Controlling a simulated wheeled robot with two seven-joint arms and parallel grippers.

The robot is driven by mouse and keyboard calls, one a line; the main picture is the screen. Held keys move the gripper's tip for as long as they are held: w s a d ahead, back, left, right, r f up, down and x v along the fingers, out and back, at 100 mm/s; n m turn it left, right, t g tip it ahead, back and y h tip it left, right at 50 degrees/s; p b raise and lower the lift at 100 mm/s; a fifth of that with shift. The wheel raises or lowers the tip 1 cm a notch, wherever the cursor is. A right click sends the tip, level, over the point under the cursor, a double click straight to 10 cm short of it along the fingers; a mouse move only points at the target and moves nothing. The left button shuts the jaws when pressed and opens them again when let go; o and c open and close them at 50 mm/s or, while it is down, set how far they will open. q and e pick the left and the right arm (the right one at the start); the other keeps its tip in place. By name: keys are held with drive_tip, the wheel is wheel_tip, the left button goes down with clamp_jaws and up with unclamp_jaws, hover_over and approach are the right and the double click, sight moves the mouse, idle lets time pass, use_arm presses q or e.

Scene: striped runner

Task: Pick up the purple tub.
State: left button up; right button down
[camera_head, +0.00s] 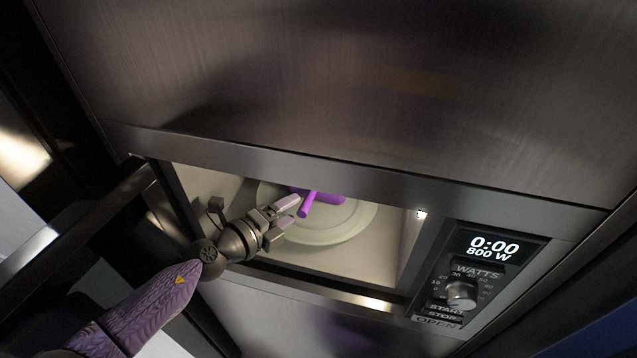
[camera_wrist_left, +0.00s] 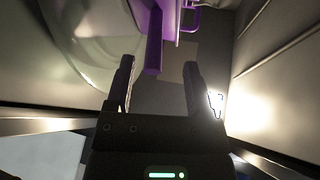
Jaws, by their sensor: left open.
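The purple tub (camera_head: 322,199) sits on the round glass plate (camera_head: 350,226) inside an open microwave. Only its lower part and a bar-like handle show in the head view; the microwave's top edge hides the rest. My left gripper (camera_head: 289,212) reaches into the opening and is open, its fingertips just left of the tub's handle. In the left wrist view, the tub (camera_wrist_left: 168,14) is at the top, and its bar (camera_wrist_left: 154,50) points down towards the gap between the open fingers (camera_wrist_left: 159,68). I cannot tell whether the bar lies between them or beyond. My right gripper is not in view.
The microwave's control panel (camera_head: 470,285), reading 0:00 and 800 W, is right of the opening. Its open door (camera_head: 85,225) stands at the left. The metal frame (camera_head: 300,178) closely borders the opening above and below. There is bare cavity floor right of the plate.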

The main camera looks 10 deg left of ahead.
sight(306, 201)
use_arm(q)
drive_tip(key=b+x, duration=0.1)
drive_tip(key=x, duration=0.1)
drive_tip(key=f+b+x, duration=0.1)
drive_tip(key=x, duration=0.2)
drive_tip(key=shift+s, duration=0.2)
drive_tip(key=shift+w+d+r, duration=0.1)
drive_tip(key=shift+w+d, duration=0.05)
drive_tip(key=shift+w, duration=0.15)
drive_tip(key=shift+s+r, duration=0.1)
drive_tip(key=c, duration=0.4)
clamp_jaws()
